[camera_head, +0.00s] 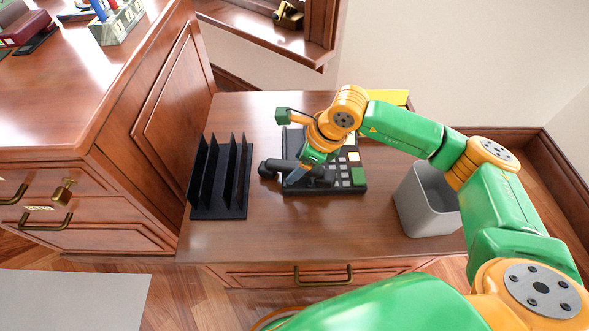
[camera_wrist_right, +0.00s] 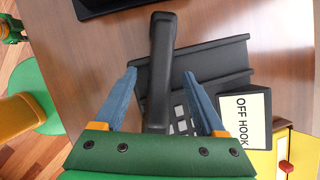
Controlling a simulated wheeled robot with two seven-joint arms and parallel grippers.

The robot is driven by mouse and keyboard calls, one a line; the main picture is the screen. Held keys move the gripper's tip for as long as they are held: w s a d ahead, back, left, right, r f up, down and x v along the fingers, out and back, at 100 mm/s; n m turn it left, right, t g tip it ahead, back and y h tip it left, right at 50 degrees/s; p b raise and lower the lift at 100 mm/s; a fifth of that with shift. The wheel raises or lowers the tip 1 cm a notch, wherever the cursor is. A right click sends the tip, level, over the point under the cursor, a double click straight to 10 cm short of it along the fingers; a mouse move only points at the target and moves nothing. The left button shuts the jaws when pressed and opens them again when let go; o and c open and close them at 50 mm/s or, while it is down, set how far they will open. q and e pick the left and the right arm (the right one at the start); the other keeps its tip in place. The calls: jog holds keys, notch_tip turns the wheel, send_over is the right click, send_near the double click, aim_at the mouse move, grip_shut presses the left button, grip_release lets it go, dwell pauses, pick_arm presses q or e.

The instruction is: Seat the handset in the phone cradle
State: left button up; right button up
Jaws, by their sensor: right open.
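The black handset (camera_head: 284,169) lies slanted at the left side of the dark desk phone (camera_head: 326,192), its end sticking out past the phone's left edge. In the right wrist view the handset (camera_wrist_right: 161,62) runs between the blue fingers of my open right gripper (camera_wrist_right: 163,108), with gaps on both sides. The phone's cradle (camera_wrist_right: 207,66) shows beside the handset, partly bare. The phone's display (camera_wrist_right: 243,120) reads "OFF HOOK". My right gripper (camera_head: 301,175) comes down over the handset from above and hides part of it. My left gripper is not seen.
A black upright file rack (camera_head: 221,180) stands left of the phone. A grey bin (camera_head: 425,203) stands to the right, near my right arm. A yellow object (camera_head: 392,97) is behind the phone. The desk (camera_head: 262,235) is clear in front.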

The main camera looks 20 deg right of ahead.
grip_shut()
jog(key=shift+r, duration=0.1)
